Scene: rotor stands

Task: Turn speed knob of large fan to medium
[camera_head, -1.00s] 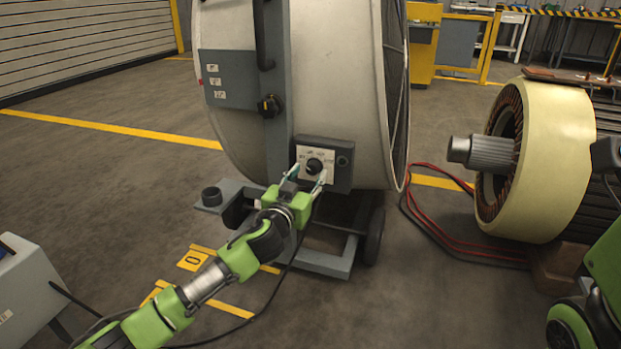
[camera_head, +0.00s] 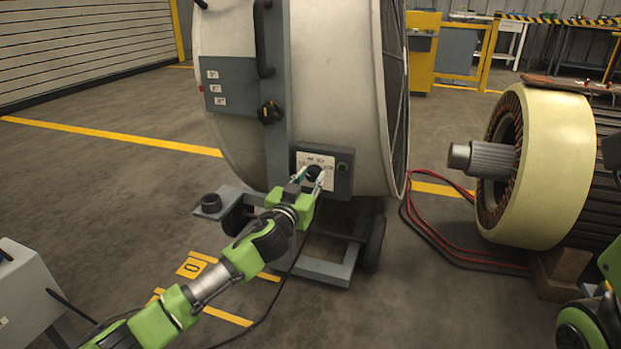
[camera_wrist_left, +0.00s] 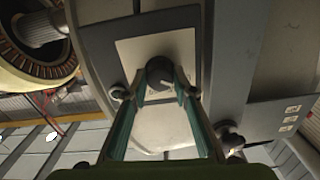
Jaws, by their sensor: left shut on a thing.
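The large fan (camera_head: 335,80) is a big pale drum on a wheeled grey frame. A dark control box on its lower side carries a white plate with the round black speed knob (camera_head: 314,171). The knob also shows in the left wrist view (camera_wrist_left: 159,72), with a light pointer mark on its face. My left gripper (camera_head: 309,179) is at the plate, shut on the knob with one finger on either side. In the left wrist view its teal fingers (camera_wrist_left: 160,90) converge on the knob. The dial markings are too small to read. My right gripper is not clearly visible.
A second black knob (camera_head: 269,112) sits higher up beside a grey panel on the fan. A large motor (camera_head: 548,150) with a protruding shaft stands at the right. Red and black cables (camera_head: 450,245) lie on the floor between them.

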